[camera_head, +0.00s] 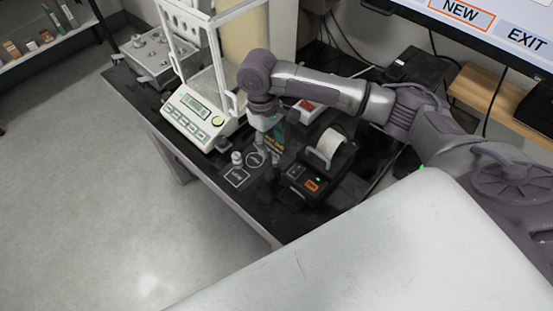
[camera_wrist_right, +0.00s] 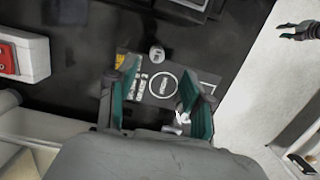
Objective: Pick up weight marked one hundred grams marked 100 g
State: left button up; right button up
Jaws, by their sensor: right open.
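My right gripper (camera_head: 268,148) is open, pointing down over the dark table beside a mat with printed outlines. The wrist view shows its two teal-padded fingers (camera_wrist_right: 162,108) apart. A small shiny metal weight (camera_wrist_right: 182,114) shows between them, closer to the right finger; I cannot tell whether they touch. A knobbed weight (camera_head: 237,157) stands left of the gripper in the head view. Another small pale weight (camera_wrist_right: 157,53) stands beyond the fingers in the wrist view. No gram marking is readable. A claw (camera_wrist_right: 300,30), apparently my left gripper, is small at the wrist view's upper right.
The balance (camera_head: 198,117) with its glass shield stands left of and behind the gripper. A black label printer (camera_head: 318,165) with a paper roll stands close on the right. The table's front-left edge is near the mat.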

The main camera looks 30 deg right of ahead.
aim_at(276, 157)
jog(key=shift+s+d+f, duration=0.15)
jog(key=shift+d+f, duration=0.05)
jog(key=shift+f, duration=0.45)
jog(key=f, duration=0.2)
jog(key=f+p, duration=0.1)
jog(key=shift+s+d+f, duration=0.25)
jog(key=shift+s+d, duration=0.05)
jog(key=shift+f, duration=0.25)
jog(key=shift+c, duration=0.6)
pick_arm(q)
jog(key=shift+w+d+r, duration=0.45)
jog(key=shift+d+r, duration=0.05)
jog(key=shift+d, duration=0.1)
pick_arm(e)
grip_shut()
